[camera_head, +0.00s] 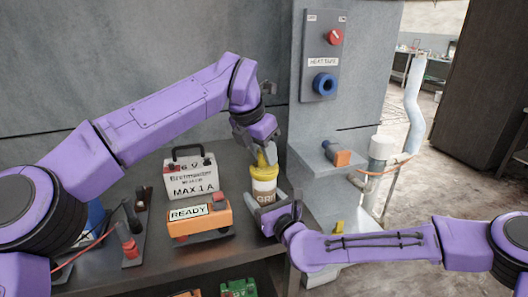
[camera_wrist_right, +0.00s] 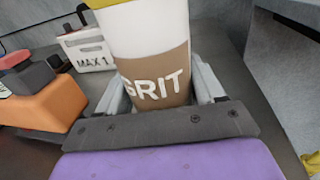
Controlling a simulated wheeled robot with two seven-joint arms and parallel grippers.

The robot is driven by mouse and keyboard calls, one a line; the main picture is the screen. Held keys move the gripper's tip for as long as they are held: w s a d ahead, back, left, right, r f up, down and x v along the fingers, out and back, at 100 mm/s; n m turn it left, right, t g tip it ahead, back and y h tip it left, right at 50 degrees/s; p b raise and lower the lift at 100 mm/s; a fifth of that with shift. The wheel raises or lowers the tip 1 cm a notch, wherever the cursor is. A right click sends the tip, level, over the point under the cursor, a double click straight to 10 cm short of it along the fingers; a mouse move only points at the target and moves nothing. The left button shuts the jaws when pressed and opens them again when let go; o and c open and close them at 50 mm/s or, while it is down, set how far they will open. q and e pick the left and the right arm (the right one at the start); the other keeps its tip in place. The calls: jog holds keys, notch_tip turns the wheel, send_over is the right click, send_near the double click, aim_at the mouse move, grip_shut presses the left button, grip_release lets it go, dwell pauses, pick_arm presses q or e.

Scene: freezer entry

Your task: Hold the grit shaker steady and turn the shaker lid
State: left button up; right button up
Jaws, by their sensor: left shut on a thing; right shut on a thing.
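The grit shaker (camera_head: 264,187) stands upright near the right end of the dark bench. It has a white upper band, a brown lower part lettered GRIT, and a yellow lid (camera_head: 262,171). My right gripper (camera_head: 266,203) is shut around the lower body of the shaker. In the right wrist view the shaker (camera_wrist_right: 158,75) sits between the grey fingers, with the lid's yellow rim at the top edge. My left gripper (camera_head: 264,150) comes down from above and is shut on the lid, hiding part of it.
An orange READY box (camera_head: 198,217) and a white MAX 1 A battery box (camera_head: 190,176) stand left of the shaker. A grey panel (camera_head: 323,55) with red and blue knobs is behind. A lower grey shelf (camera_head: 338,165) holds an orange-tipped item at right.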

pick_arm(q)
jog(key=n+y, duration=0.1)
jog(key=n, duration=0.1)
jog(key=n+t, duration=0.1)
jog(key=n, duration=0.2)
jog(key=shift+d+n+y, duration=0.1)
jog(key=shift+n+y, duration=0.2)
jog(key=shift+y, duration=0.1)
jog(key=n+y, duration=0.1)
jog(key=n, duration=0.4)
jog(key=shift+y, duration=0.4)
jog(key=o, duration=1.1)
jog(key=shift+c, duration=0.2)
jog(key=v, duration=1.2)
jog(key=shift+s, duration=0.15)
jog(key=shift+d, duration=0.15)
